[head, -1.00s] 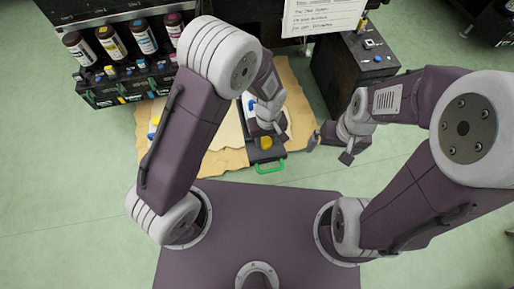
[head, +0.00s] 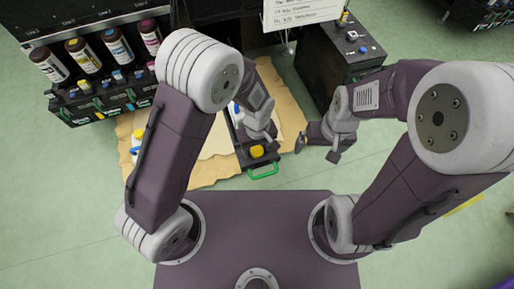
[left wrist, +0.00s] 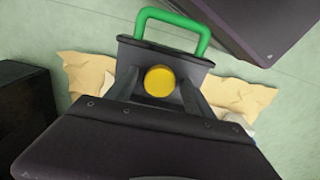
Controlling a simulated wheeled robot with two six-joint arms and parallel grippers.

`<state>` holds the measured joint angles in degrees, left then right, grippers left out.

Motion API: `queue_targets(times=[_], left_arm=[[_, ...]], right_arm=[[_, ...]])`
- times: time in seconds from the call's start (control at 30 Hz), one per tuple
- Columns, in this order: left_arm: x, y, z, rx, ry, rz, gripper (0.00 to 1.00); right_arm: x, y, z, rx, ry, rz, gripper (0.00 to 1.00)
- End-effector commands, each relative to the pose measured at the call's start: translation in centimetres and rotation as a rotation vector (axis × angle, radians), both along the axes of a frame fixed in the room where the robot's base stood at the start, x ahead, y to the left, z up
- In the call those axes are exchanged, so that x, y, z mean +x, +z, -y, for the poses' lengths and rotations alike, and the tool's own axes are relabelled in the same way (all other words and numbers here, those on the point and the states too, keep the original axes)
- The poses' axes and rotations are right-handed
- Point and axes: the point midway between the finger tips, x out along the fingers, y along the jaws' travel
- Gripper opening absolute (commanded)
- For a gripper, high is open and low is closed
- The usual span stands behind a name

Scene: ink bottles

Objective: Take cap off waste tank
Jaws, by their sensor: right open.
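The waste tank (head: 243,161) is a dark box with a green handle (head: 263,171) on the cardboard in front of the machine. Its round yellow cap (head: 257,151) is on its top, near the handle end. The tank (left wrist: 128,52) and cap (left wrist: 160,82) also show in the left wrist view. My left gripper (head: 262,136) is over the tank, close to the cap. In the left wrist view its fingers (left wrist: 159,88) stand on either side of the cap, with narrow gaps seeming to show. My right gripper (head: 318,149) is open and empty, right of the tank.
The black machine (head: 100,105) with several ink bottles (head: 83,57) stands at the back left. A dark cabinet (head: 335,75) stands at the back right. A small white item with a yellow top (head: 138,134) is on the cardboard's (head: 200,178) left.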

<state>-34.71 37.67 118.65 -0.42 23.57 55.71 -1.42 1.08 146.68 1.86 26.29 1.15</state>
Motion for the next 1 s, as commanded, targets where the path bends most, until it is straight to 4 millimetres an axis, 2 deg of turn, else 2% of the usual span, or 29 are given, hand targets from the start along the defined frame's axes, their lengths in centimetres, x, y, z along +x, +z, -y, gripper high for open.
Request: queue_targets(times=[0.1, 0.17, 0.4, 0.6, 0.73, 1.0], left_arm=[[0.0, 0.2, 0.0, -0.001, 0.0, 0.0, 0.61], [0.0, 1.1, 0.0, -0.001, 0.0, 0.001, 0.61], [0.0, 7.6, 0.0, -0.002, 0.0, 0.002, 0.61], [0.0, 11.4, 0.0, -0.001, 0.0, 0.001, 0.61], [0.0, 12.3, 0.0, 0.0, 0.0, 0.0, 0.61], [0.0, 12.3, 0.0, 0.0, 0.0, 0.0, 0.61]], right_arm=[[0.0, 0.1, 0.0, 0.0, 0.0, 0.0, 1.0], [0.0, 0.7, 0.0, 0.0, 0.0, 0.0, 1.0], [0.0, 5.7, 0.0, 0.0, 0.0, 0.0, 1.0], [0.0, 8.2, 0.0, 0.0, 0.0, 0.0, 1.0], [0.0, 8.7, 0.0, 0.0, 0.0, 0.0, 1.0], [0.0, 8.5, 0.0, 0.0, 0.0, 0.0, 1.0]])
